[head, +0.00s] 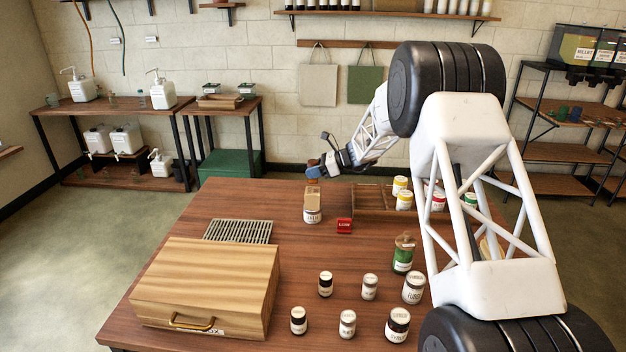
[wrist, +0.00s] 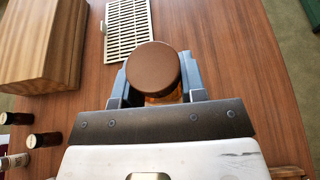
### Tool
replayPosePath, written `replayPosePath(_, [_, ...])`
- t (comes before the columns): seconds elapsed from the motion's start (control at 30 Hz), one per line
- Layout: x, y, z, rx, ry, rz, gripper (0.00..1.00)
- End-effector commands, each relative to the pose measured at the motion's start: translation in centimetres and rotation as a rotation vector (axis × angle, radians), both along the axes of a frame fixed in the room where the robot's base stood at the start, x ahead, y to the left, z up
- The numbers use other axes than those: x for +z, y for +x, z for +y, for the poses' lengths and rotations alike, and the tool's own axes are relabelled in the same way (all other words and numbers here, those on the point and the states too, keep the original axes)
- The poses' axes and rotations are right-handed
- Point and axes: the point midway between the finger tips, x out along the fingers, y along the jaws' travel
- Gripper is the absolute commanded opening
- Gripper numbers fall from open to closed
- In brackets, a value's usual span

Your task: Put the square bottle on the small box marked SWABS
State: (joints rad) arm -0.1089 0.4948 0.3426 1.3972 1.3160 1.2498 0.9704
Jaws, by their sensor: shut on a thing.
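My gripper (head: 314,176) is at the back middle of the table, shut on an amber bottle (head: 312,200) with a brown cap and a pale label low on its body. In the wrist view, the fingers (wrist: 156,79) stand on both sides of the bottle (wrist: 153,66). The round cap hides most of the body, so I cannot tell its shape from above. The bottle looks upright; I cannot tell whether its base touches the table. A small red box (head: 344,226) with pale lettering, too small to read surely, sits just right of the bottle.
A large wooden box (head: 208,285) and a metal grate (head: 238,231) lie to the left. A wooden tray (head: 373,198) with several jars is behind right. A green bottle (head: 403,254) and several small jars stand in front. Bare table lies between the grate and the held bottle.

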Motion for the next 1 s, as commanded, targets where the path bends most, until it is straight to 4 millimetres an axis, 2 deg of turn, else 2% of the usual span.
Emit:
replayPosePath(0.43, [-3.2, 0.0, 0.0, 0.0, 0.001, 0.0, 0.14])
replayPosePath(0.93, [-3.8, 0.0, 0.0, 0.0, 0.0, 0.0, 0.14])
replayPosePath(0.97, [-3.8, 0.0, 0.0, 0.0, 0.0, 0.0, 0.43])
replayPosePath(1.0, [-3.8, 0.0, 0.0, 0.0, 0.0, 0.0, 0.49])
